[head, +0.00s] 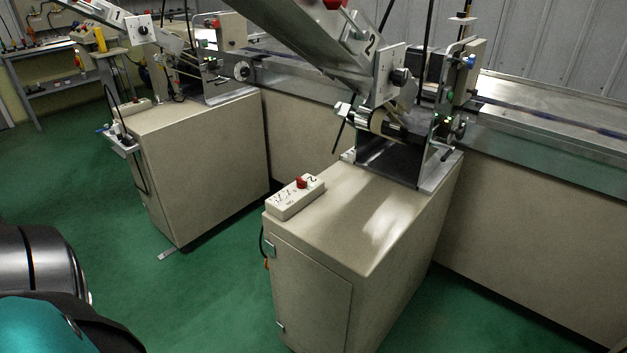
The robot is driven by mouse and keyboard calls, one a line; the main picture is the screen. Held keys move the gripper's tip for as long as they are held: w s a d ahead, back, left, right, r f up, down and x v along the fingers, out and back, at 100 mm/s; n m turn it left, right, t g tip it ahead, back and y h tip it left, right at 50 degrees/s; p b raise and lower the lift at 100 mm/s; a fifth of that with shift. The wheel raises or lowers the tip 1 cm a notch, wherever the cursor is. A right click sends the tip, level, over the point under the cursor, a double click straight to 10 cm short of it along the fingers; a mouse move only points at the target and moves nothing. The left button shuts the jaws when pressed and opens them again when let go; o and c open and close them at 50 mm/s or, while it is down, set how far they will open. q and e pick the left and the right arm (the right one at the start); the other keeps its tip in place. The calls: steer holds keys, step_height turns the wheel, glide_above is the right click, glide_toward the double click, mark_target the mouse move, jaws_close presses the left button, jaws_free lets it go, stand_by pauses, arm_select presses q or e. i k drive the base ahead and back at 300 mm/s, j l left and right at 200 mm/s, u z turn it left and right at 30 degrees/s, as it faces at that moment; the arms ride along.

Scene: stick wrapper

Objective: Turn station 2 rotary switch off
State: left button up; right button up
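The station 2 switch box (293,199) is a small cream box on the near left corner of the station 2 cabinet top. It has a red rotary switch (301,183) near its far end, beside a printed "2". The direction the switch points is too small to tell. The box's near face carries dark printed marks. Part of my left arm shows at the lower left, well away from the box. Neither of my grippers is in view.
The station 2 cabinet (330,235) stands on a green floor (215,290). A feeder machine (390,120) marked "2" rises behind the switch box. Another cabinet (205,160) with a similar machine stands at left. Open floor lies between the cabinets and my arm.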

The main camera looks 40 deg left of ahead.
mark_target(302, 183)
steer(key=u, duration=1.4)
